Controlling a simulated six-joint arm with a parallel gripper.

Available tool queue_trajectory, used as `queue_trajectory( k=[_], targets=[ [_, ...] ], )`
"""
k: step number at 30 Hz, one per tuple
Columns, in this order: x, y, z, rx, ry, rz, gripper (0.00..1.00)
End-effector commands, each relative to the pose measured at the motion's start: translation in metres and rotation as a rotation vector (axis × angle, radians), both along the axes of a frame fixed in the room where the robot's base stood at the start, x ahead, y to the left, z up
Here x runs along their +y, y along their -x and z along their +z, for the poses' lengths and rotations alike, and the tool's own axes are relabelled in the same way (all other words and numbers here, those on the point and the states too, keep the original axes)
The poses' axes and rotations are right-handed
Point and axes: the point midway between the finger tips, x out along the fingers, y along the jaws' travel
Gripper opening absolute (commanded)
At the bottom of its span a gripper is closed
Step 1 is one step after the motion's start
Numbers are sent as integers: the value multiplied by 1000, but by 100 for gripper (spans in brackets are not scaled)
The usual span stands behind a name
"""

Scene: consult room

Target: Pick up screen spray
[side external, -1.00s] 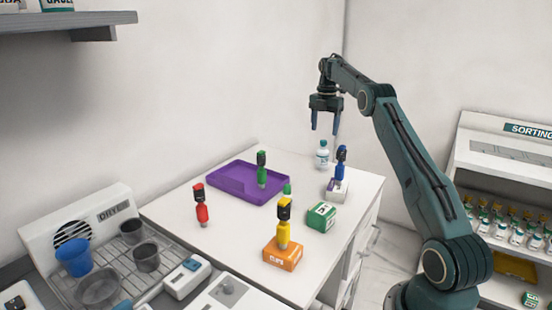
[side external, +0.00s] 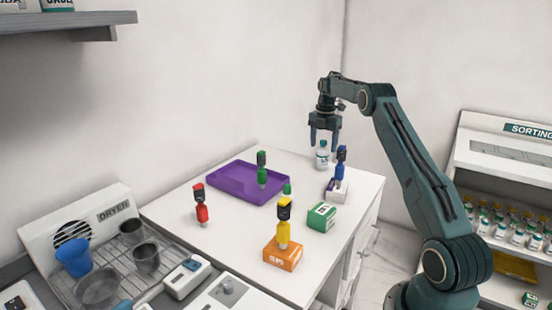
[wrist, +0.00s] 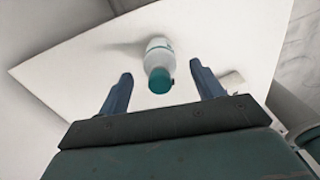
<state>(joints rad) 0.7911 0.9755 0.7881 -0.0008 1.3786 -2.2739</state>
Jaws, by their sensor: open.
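A white bottle with a teal cap (side external: 322,160), which I take to be the screen spray, stands upright near the far corner of the white table. Its label is too small to read. My gripper (side external: 323,147) is open and points down just above it, with the fingertips around cap height. In the wrist view the bottle (wrist: 158,54) shows beyond and between the two open fingers (wrist: 161,70), cap towards me. I see no contact between fingers and bottle.
A purple tray (side external: 222,185) lies to the left. A green box (side external: 321,217), orange box (side external: 283,254) and red bottle (side external: 201,207) stand nearer. The white wall is behind.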

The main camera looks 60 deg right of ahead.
Motion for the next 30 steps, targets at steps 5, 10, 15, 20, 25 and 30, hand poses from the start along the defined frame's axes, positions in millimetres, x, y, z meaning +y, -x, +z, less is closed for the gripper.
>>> queue_trajectory(
  k=[5, 10, 15, 20, 25, 30],
  targets=[
    [0, 0, -22, 1, -1, 0, 66],
    [0, 0, -32, 0, 0, 0, 66],
    [0, 0, -33, 0, 0, 0, 66],
    [0, 0, -32, 0, 0, 0, 66],
    [0, 0, -32, 0, 0, 0, 66],
    [0, 0, -32, 0, 0, 0, 35]
  ],
)
